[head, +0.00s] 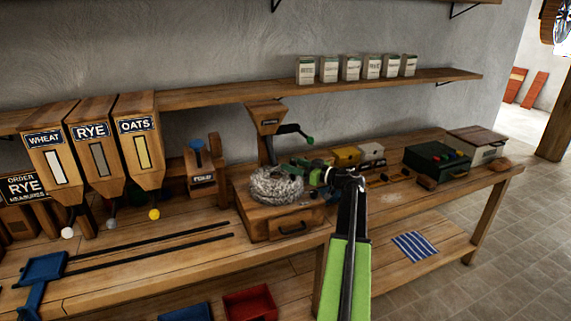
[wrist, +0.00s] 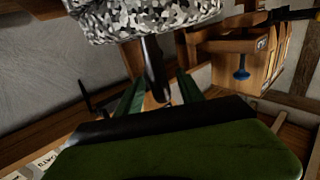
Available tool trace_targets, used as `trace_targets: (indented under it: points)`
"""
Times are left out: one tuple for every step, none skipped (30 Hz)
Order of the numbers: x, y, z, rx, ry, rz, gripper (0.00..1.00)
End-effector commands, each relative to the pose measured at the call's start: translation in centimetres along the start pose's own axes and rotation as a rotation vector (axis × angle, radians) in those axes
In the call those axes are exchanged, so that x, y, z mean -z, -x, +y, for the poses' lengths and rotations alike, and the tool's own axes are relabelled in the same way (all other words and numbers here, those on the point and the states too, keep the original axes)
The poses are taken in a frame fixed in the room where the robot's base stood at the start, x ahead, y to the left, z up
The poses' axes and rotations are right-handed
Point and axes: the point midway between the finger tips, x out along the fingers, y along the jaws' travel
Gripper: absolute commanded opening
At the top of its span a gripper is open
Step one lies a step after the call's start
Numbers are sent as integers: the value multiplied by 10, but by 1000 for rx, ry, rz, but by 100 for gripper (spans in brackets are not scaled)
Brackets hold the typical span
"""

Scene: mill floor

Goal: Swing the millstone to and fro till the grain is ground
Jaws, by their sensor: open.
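The millstone (head: 276,185) is a round, speckled grey stone lying on a wooden mill box (head: 262,223) with a drawer, near the middle of the bench. My gripper (head: 308,168) is at the stone's right side in the head view. In the wrist view the stone (wrist: 145,18) fills the top, and a dark peg (wrist: 154,70) stands out from it. The two green fingers of my gripper (wrist: 160,92) are apart, one on each side of the peg in the picture. I cannot tell whether they touch it. Any grain is hidden.
A wooden hopper (head: 266,117) with a green-knobbed crank (head: 295,130) stands behind the stone. Wheat, rye (head: 99,155) and oats bins are at left. A dark green box (head: 436,160) stands at right. A striped cloth (head: 415,246) lies on the lower shelf.

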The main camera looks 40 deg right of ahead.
Motion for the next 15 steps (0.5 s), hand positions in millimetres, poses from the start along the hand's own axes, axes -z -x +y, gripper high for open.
trace_targets:
  points:
    - [0,-10,0,3,0,0,45]
    - [0,-14,0,2,0,0,45]
    - [0,-18,0,2,0,0,45]
    - [0,-21,0,1,0,0,45]
    - [0,-24,0,1,0,0,45]
    - [0,-26,0,1,0,0,45]
    - [0,-28,0,2,0,0,45]
    - [0,-28,0,1,0,0,45]
    - [0,-29,-1,1,0,0,45]
    - [0,-29,-1,1,0,0,45]
    - [0,-29,-1,1,0,0,45]
    - [0,-29,-1,1,0,0,45]
    - [0,-29,-1,1,0,0,45]
    - [0,-29,-1,1,0,0,45]
    - [0,-29,-1,1,0,0,45]
